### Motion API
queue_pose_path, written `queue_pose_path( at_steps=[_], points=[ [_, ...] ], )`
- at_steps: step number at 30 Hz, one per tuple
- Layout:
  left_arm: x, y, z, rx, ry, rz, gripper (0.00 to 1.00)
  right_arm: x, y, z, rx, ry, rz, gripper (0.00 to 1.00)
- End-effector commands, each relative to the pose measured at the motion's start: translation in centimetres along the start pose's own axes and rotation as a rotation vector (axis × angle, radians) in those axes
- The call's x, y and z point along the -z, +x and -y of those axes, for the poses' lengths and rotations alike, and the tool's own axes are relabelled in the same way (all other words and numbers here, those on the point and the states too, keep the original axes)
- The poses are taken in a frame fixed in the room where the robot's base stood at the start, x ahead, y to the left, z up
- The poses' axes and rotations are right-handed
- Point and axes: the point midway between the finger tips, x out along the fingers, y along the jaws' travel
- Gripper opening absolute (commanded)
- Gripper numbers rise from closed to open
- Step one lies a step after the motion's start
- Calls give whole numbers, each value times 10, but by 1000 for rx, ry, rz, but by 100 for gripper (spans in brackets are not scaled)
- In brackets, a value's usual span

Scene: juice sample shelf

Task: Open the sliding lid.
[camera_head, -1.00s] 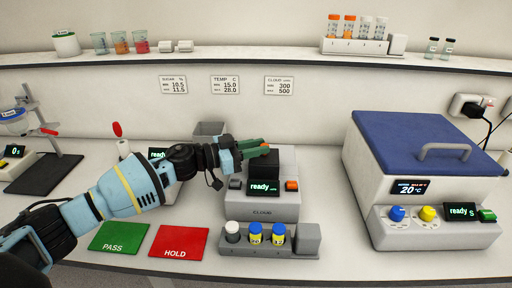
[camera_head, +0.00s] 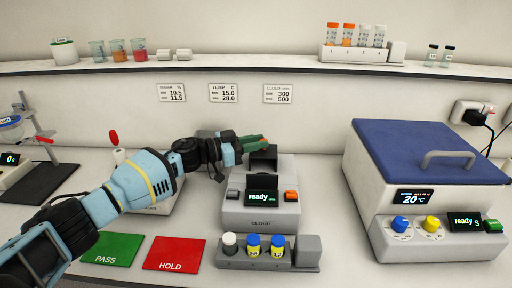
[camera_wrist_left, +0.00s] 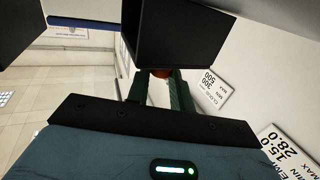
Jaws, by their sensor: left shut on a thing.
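The black sliding lid (camera_head: 263,162) is on top of the grey CLOUD meter (camera_head: 261,215), toward its back. My left gripper (camera_head: 262,143) reaches in from the left, its green fingers at the top of the lid. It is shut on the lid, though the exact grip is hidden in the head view. My right gripper is not in view.
A rack (camera_head: 268,252) with several capped vials stands before the meter. Green PASS (camera_head: 112,249) and red HOLD (camera_head: 174,253) mats lie at left front. A blue-lidded machine (camera_head: 425,150) stands right. A shelf (camera_head: 220,65) runs above.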

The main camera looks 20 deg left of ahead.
Motion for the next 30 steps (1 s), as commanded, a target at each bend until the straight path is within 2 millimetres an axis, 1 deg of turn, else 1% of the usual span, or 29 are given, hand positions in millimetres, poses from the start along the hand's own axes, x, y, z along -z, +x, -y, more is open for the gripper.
queue_pose_path(
  at_steps=[8,9,13,20,23,26,30],
  points=[
    [0,0,0,0,-1,1,0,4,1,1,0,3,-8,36],
    [0,0,0,0,-1,1,28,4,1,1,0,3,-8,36],
    [0,0,0,0,-1,1,45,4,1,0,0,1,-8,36],
    [0,0,0,0,0,1,45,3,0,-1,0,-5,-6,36],
    [0,-3,0,1,0,1,45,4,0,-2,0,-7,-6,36],
    [0,-13,1,2,1,2,45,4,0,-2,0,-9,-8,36],
    [0,-35,1,3,2,2,45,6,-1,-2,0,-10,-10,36]
  ],
)
